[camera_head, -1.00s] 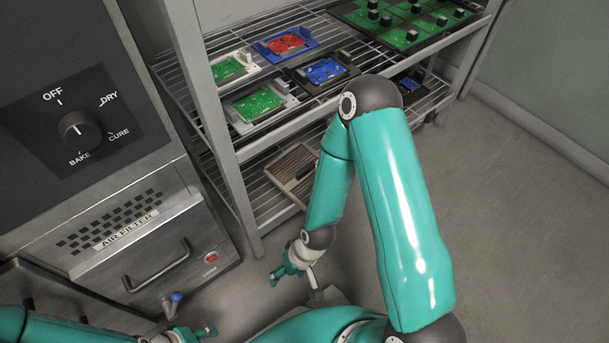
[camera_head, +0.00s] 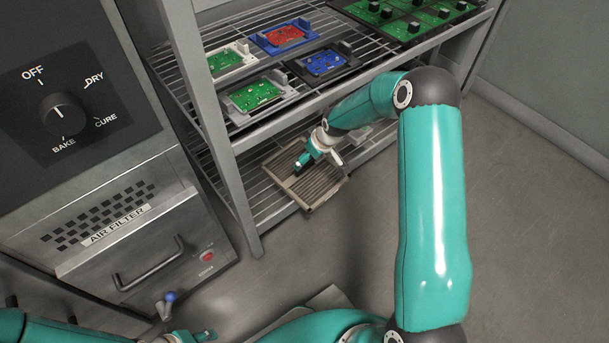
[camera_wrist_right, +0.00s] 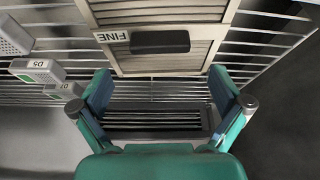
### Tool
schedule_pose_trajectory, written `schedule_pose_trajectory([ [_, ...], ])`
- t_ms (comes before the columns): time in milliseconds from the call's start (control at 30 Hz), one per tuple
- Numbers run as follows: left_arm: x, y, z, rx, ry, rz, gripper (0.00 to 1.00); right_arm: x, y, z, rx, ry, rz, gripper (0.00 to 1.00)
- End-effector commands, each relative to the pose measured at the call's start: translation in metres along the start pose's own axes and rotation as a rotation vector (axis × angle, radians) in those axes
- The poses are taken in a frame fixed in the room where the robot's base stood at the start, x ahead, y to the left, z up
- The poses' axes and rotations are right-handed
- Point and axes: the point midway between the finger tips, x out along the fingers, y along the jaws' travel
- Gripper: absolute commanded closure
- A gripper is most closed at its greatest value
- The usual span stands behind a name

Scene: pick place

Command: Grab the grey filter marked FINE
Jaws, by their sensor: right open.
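The filter marked FINE (camera_head: 318,187) is a flat, slatted grey-beige panel lying on the lower wire shelf. In the right wrist view the filter (camera_wrist_right: 195,60) shows its FINE label and a dark handle (camera_wrist_right: 160,42) near its front edge. My right gripper (camera_head: 301,164) is over the filter in the head view. In the right wrist view the right gripper (camera_wrist_right: 158,92) is open and empty, its fingers apart, with the handle ahead between them. My left gripper (camera_head: 210,334) is at the bottom left, low near the oven front; its jaw state is unclear.
A wire rack (camera_head: 240,145) holds circuit boards in trays on its upper shelf. Small labelled grey blocks (camera_wrist_right: 38,70) sit left of the filter. The oven (camera_head: 95,225) with an AIR FILTER drawer stands at left. Floor at right is clear.

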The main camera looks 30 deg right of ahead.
Motion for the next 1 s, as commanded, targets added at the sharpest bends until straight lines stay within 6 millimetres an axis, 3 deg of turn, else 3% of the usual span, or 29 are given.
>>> schedule_pose_trajectory([
  [267,0.011,-0.004,0.000,0.000,0.000,0.000,0.59,0.021,-0.001,0.002,-0.001,0.000,-0.001,0.00],
  [600,0.036,-0.013,0.000,0.000,0.000,0.000,0.59,0.064,0.000,0.006,0.000,0.001,-0.001,0.00],
  [867,0.035,-0.013,0.000,0.000,0.000,0.000,0.59,0.064,0.000,0.005,0.000,0.001,0.000,0.00],
  [1000,0.035,-0.013,0.000,0.000,0.000,0.000,0.59,0.064,0.000,0.006,0.001,0.001,0.000,0.23],
])
